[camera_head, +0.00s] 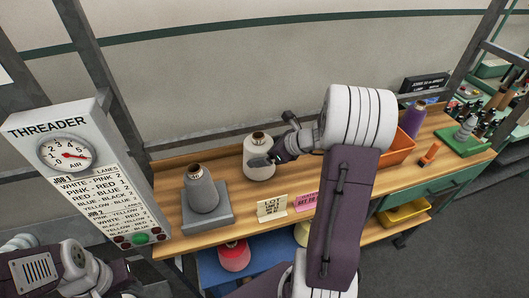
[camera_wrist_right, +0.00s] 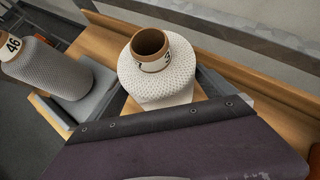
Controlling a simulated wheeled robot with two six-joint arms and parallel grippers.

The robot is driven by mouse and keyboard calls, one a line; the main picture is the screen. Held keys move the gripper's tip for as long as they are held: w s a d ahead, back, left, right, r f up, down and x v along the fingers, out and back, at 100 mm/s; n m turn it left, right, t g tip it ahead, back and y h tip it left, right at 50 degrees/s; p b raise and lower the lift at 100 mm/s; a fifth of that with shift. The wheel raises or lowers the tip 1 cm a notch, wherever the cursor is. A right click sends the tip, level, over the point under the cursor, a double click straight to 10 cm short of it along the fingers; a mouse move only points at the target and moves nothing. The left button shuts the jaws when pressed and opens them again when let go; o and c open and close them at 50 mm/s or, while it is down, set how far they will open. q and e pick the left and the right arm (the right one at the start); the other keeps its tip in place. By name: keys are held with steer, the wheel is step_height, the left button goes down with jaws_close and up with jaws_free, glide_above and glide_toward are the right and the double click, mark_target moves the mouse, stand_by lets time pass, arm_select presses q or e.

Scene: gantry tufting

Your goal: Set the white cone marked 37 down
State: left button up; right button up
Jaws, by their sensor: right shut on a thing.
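The white cone (camera_head: 258,158) is upright over the wooden bench top, near the back edge. In the right wrist view the white cone (camera_wrist_right: 158,82) shows a brown tube top and a white label, whose digits are only partly readable. My right gripper (camera_head: 264,161) is shut on the cone. In the right wrist view the gripper's fingers (camera_wrist_right: 165,100) lie on either side of the cone's body. Whether the cone's base touches the bench is hard to tell. My left arm shows at the lower left of the head view, but its gripper is out of sight.
A grey cone (camera_head: 202,190), marked 46 in the wrist view (camera_wrist_right: 50,68), stands on a grey pad (camera_head: 208,222) to the left. A LOT card (camera_head: 271,208) and a pink card (camera_head: 306,201) stand at the front. An orange bin (camera_head: 400,148) is at right. The threader panel (camera_head: 85,165) rises at left.

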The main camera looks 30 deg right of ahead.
steer(key=o, duration=1.7)
steer(key=shift+s+a+f, duration=0.1)
steer(key=shift+r, duration=0.4)
steer(key=v, duration=1.2)
steer(key=shift+f+p, duration=0.15)
steer(key=shift+p, duration=0.25)
